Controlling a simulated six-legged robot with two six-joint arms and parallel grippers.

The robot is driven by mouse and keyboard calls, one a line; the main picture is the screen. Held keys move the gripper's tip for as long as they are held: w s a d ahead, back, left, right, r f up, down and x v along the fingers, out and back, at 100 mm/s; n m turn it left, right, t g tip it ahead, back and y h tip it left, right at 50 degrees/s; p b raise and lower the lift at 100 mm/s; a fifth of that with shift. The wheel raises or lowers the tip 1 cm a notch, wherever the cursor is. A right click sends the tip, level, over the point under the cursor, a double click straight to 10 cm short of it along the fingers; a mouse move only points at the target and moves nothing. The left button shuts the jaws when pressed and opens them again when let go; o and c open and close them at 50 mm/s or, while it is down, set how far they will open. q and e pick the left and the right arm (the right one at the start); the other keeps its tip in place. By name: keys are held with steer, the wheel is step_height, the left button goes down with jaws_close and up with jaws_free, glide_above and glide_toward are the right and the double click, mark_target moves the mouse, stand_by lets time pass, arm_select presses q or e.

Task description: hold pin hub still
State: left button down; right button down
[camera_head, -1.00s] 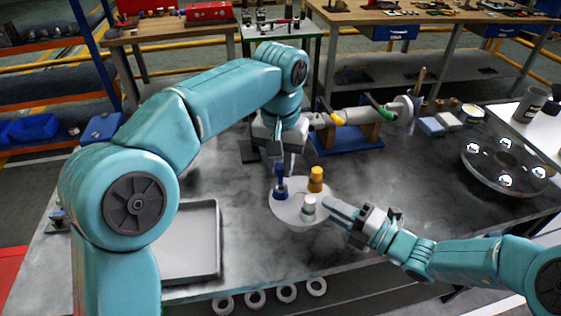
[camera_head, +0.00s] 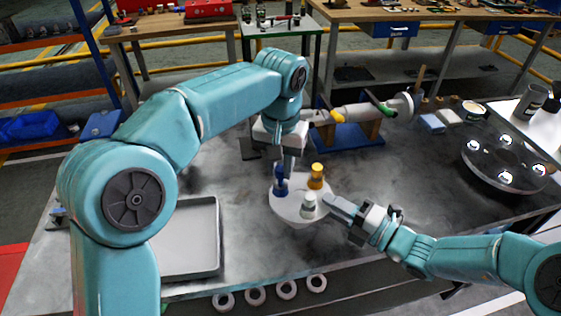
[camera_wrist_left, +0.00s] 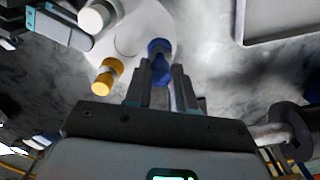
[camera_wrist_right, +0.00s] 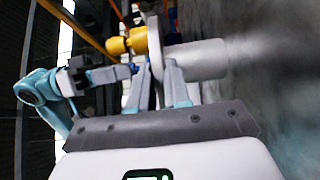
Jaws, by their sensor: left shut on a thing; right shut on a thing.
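The pin hub (camera_head: 290,207) is a pale, roughly round plate carrying a blue pin (camera_head: 280,182), a yellow pin (camera_head: 316,177) and a white pin (camera_head: 308,205). My left gripper (camera_head: 288,172) comes down from above and is shut on the blue pin. In the left wrist view the blue pin (camera_wrist_left: 160,58) stands between the fingertips (camera_wrist_left: 162,78). My right gripper (camera_head: 331,203) reaches in from the right and is shut on the hub's rim beside the white pin. In the right wrist view the hub (camera_wrist_right: 154,46) shows nearly edge-on between the fingers.
A grey tray (camera_head: 212,270) lies left on the dark table. Several pale rings (camera_head: 256,296) lie along the front edge. A blue stand (camera_head: 345,137) with a shaft is behind, and a round plate with shiny balls (camera_head: 500,170) is at right.

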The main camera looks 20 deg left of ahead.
mark_target(280, 168)
arm_select(q)
steer(key=shift+f, duration=0.8)
steer(key=c, duration=0.9)
jaws_free()
steer(key=shift+o, duration=0.2)
steer(key=shift+r, duration=0.1)
step_height(280, 168, up, 12)
arm_select(e)
steer(key=c, duration=1)
jaws_free()
